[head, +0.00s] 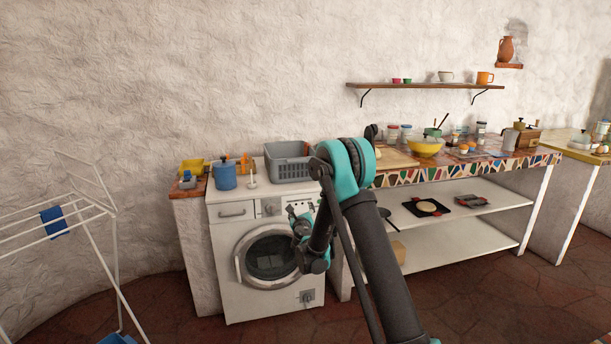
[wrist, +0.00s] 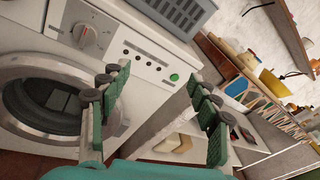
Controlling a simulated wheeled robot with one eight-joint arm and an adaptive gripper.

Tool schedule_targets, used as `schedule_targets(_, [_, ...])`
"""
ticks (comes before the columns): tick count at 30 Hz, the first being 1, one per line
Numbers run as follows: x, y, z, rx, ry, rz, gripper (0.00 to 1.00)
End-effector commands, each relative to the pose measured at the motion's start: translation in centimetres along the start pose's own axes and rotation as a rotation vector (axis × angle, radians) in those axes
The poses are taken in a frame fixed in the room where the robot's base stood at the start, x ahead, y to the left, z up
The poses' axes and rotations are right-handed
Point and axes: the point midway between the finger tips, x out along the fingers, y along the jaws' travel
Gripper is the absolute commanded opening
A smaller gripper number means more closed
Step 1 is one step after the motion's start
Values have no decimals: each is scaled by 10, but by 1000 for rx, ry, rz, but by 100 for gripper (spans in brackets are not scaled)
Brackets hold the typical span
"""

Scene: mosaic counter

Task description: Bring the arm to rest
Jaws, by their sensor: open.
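My arm rises from the bottom of the head view, bends at a teal elbow and folds down in front of the washing machine (head: 228,240). My gripper (head: 298,222) hangs before the machine's upper right front, partly hidden by my own arm links. In the wrist view my gripper (wrist: 155,98) shows two green fingers spread wide with nothing between them. Behind them are the machine's control panel with its knob (wrist: 85,35), the round door (wrist: 40,100) and the right edge of the machine. The fingers appear apart from the machine.
A grey basket (head: 290,165), a blue pot (head: 225,175) and a candle holder (head: 251,176) stand on the machine. The mosaic counter (head: 470,167) with a yellow bowl (head: 425,147) is to the right. A white drying rack (head: 90,215) stands left. Floor (head: 170,310) shows in front.

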Motion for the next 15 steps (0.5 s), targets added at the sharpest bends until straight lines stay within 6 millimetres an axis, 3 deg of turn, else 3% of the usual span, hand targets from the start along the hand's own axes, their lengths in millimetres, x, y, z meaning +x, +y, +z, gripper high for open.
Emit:
schedule_targets(1, [-10, -25, 4, 116, 34, -30, 62])
schedule_targets(6, [-47, -95, 2, 533, 142, -146, 62])
schedule_targets(11, [-94, -147, -8, 920, 226, -276, 62])
schedule_targets(15, [-143, -183, -21, 1252, 285, -409, 62])
